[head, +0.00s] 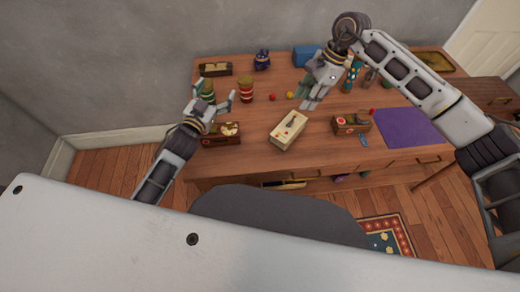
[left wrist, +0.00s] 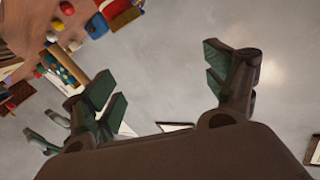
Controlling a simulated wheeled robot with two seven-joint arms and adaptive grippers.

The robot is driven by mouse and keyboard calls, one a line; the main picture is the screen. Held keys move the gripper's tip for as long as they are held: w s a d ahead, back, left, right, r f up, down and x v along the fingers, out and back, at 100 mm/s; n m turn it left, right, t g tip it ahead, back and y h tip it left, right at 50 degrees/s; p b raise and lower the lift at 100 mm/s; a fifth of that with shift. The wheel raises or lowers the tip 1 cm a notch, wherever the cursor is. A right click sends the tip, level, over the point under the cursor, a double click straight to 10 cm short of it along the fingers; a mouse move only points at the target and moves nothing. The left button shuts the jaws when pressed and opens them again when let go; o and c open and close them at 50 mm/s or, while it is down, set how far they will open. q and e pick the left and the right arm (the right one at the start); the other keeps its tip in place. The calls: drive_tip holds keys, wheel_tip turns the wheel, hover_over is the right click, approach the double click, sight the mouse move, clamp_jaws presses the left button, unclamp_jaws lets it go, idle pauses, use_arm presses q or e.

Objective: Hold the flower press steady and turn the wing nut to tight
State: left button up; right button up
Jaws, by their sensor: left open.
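A cream, box-like block (head: 288,130) with a dark shape and a small red mark on top lies on the middle of the table's front part. It may be the flower press; I cannot make out a wing nut. My left gripper (head: 212,97) is open and empty, left of the block and apart from it. In the left wrist view its fingers (left wrist: 160,78) are spread wide with nothing between them. My right gripper (head: 311,104) points down just behind and right of the block. Its fingers are too small to tell open from shut.
Wooden boxes with small items stand left (head: 222,140) and right (head: 352,124) of the block. A purple mat (head: 408,128) covers the right front. Striped jars (head: 246,91), small balls (head: 272,97) and a blue box (head: 305,55) stand behind.

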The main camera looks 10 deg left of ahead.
use_arm(q)
drive_tip(key=s+d+r, duration=0.2)
drive_tip(key=d, duration=0.3)
drive_tip(key=m+g+h, duration=0.1)
drive_tip(key=g+h, duration=0.2)
drive_tip(key=g, duration=0.3)
approach(281, 135)
drive_tip(key=v, duration=0.3)
drive_tip(key=shift+a+f, duration=0.1)
drive_tip(key=shift+f, duration=0.2)
drive_tip(key=shift+w, duration=0.2)
drive_tip(key=shift+d+x, duration=0.2)
drive_tip(key=shift+x, duration=6.5)
drive_tip(key=shift+r, duration=0.2)
